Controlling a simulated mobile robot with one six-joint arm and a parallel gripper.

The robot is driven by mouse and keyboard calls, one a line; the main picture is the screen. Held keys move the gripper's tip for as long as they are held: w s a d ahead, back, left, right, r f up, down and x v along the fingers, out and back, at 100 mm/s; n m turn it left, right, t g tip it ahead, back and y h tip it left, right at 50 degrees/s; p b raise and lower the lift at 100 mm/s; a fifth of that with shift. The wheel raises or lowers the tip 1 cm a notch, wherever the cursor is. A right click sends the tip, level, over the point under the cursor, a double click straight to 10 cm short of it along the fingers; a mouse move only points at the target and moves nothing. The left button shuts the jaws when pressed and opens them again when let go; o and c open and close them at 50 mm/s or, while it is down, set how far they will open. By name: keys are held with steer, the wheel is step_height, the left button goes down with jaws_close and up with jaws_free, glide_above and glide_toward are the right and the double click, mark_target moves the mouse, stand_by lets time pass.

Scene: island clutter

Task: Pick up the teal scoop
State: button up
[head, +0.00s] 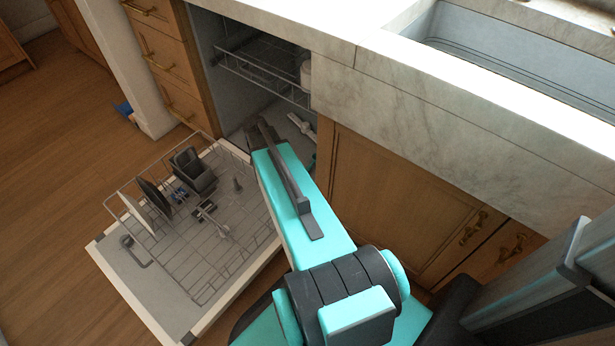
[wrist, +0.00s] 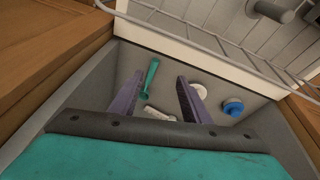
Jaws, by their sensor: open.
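The teal scoop (wrist: 150,76) lies on the grey floor of the open dishwasher in the wrist view, its long shape running up and down in the picture. My gripper (wrist: 160,77) is open and empty, with its two purple fingers spread apart. The scoop shows between the fingers, close to the left one; I cannot tell the height gap between them.
A white piece (wrist: 158,113), a white round thing (wrist: 199,90) and a blue round thing (wrist: 233,106) lie near the scoop. A wire rack (wrist: 215,42) crosses above. In the head view, the lowered door holds a loaded rack (head: 205,262); a marble counter (head: 430,80) overhangs.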

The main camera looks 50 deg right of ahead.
steer(key=d+f+m+h+b, duration=0.1)
steer(key=d+f+m+b, duration=0.1)
steer(key=d+b, duration=0.6)
steer(key=shift+s+d+f, duration=0.2)
steer(key=shift+d+f, duration=0.35)
steer(key=shift+f, duration=0.25)
steer(key=b, duration=0.3)
glide_toward(309, 168)
steer(key=shift+a+x, duration=0.15)
steer(key=shift+x, duration=0.6)
steer(key=shift+a+x, duration=0.15)
steer(key=shift+x, duration=0.6)
steer(key=shift+w+f, duration=0.1)
steer(key=shift+w, duration=0.1)
steer(key=shift+f, duration=0.1)
steer(key=shift+b+x, duration=1.5)
steer(key=shift+x, duration=1.1)
steer(key=shift+a, duration=0.1)
